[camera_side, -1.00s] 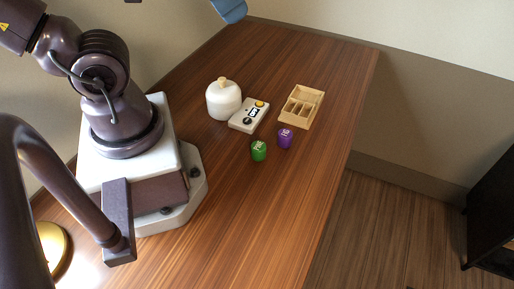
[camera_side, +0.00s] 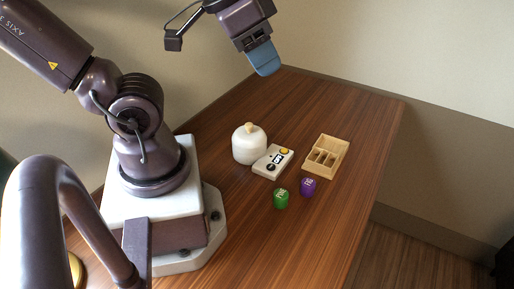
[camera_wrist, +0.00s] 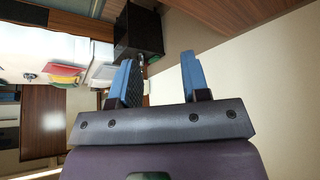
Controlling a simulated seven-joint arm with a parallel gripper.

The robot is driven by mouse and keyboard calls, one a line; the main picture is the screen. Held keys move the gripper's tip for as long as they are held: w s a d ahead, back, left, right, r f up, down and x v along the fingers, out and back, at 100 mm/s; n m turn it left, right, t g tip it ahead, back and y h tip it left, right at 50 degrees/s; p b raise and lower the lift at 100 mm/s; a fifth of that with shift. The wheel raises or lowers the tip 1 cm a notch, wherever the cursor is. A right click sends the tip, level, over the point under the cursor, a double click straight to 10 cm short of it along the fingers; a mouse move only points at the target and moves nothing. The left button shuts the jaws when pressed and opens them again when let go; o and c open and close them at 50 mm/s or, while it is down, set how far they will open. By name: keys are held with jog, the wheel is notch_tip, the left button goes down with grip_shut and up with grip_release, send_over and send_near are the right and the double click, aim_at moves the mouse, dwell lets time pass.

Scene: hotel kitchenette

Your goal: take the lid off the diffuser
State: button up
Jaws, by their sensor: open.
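The diffuser (camera_side: 249,147) is a white, rounded pot standing upright on the wooden table in the side view. Its lid (camera_side: 250,128) is on top, with a small pale wooden knob. My gripper (camera_side: 265,62) is raised well above the table, up and slightly right of the diffuser in the picture, and apart from it. In the wrist view my gripper (camera_wrist: 160,72) shows two blue fingers spread apart with nothing between them. The diffuser is not in the wrist view.
A white control box (camera_side: 273,161) with a yellow button is right beside the diffuser. A wooden compartment tray (camera_side: 326,157) lies further right. A green container (camera_side: 281,199) and a purple container (camera_side: 308,187) stand in front. The table (camera_side: 270,250) is clear at the front.

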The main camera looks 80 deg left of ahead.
dwell(0.4)
jog(key=o, duration=1.1)
